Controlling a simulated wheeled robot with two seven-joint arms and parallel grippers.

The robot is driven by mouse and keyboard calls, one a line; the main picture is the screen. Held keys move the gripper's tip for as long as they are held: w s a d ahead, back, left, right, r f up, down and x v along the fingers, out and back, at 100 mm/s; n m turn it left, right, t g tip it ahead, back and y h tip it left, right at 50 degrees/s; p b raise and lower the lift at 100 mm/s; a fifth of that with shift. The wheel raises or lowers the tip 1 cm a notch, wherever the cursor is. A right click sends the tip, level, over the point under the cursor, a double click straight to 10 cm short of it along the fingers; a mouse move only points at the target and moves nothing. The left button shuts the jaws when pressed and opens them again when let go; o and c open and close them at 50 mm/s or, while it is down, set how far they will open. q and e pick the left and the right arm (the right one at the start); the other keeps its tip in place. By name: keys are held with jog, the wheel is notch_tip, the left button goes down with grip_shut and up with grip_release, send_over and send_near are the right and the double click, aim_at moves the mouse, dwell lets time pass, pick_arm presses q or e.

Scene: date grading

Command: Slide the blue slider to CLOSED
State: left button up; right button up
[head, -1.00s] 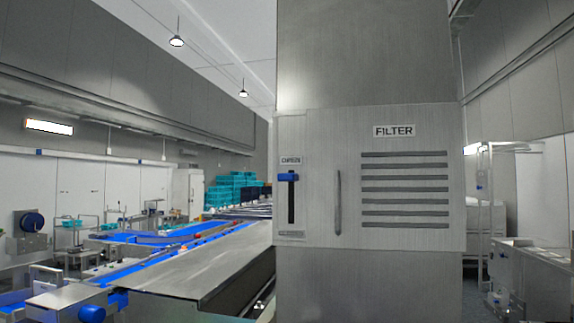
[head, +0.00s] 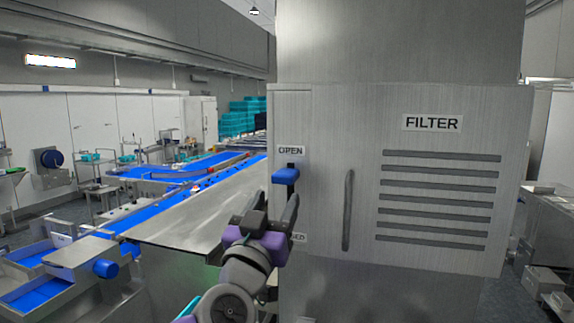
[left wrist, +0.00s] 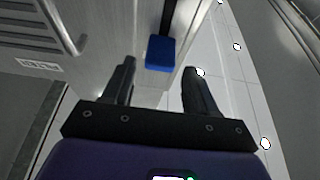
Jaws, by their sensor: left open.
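The blue slider (head: 286,175) sits near the top of a dark vertical slot on the left part of a steel cabinet front (head: 340,120). The OPEN label (head: 290,150) is just above it. A lower label (head: 300,238) is partly hidden by my left gripper; only its last letters show. My left gripper (head: 275,197) is open and empty, just below the slider. In the left wrist view the slider (left wrist: 160,53) lies beyond the gap between the two fingertips (left wrist: 159,70), apart from them. My right gripper is not in view.
A vertical handle (head: 348,210) stands right of the slot, with a FILTER label (head: 432,123) and several dark louvres (head: 440,188) further right. A steel conveyor side (head: 185,218) with blue belts runs along the left of the cabinet. Teal crates (head: 240,118) stand far back.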

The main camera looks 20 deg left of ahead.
aim_at(281, 180)
pick_arm(q)
jog(key=shift+s+a+r, duration=0.1)
jog(key=shift+s+r, duration=0.1)
jog(key=shift+r, duration=0.55)
jog(key=shift+p+x, duration=0.95)
jog(key=shift+x, duration=2.6)
jog(key=shift+c, duration=0.3)
grip_shut()
notch_tip(281, 180, down, 11)
jog(key=b, duration=0.8)
jog(key=shift+r, duration=0.2)
jog(key=shift+w+f, duration=0.1)
jog(key=shift+w, duration=0.05)
jog(key=shift+o, duration=0.3)
grip_release()
